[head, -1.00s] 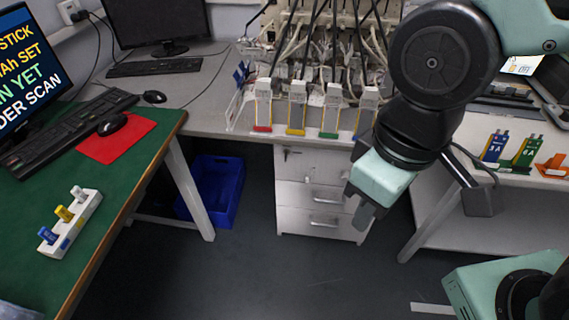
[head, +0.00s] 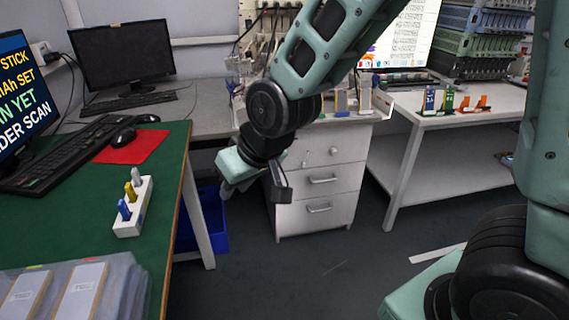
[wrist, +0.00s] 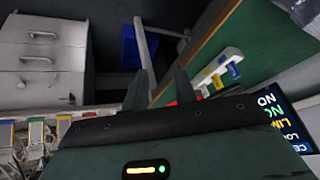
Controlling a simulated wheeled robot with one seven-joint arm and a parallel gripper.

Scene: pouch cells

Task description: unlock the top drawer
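The white drawer cabinet (head: 284,222) stands under the back bench. Its top drawer (head: 318,151) is closed and has a small round lock on its front; no key is visible in it. The top drawer also shows upside down in the wrist view (wrist: 45,90). A white block (head: 130,228) on the green table holds a blue, a yellow and a grey upright piece, possibly keys. My gripper (head: 226,190) hangs in the air left of the cabinet, between it and the green table. In the wrist view its two dark fingers (wrist: 160,88) are apart with nothing between them.
The green table (head: 75,215) carries a keyboard, a mouse on a red mat (head: 132,147) and a clear box of cells (head: 120,285). A blue bin (head: 212,225) sits on the floor beneath. Coloured holders (head: 447,100) stand on the right bench. The floor before the cabinet is clear.

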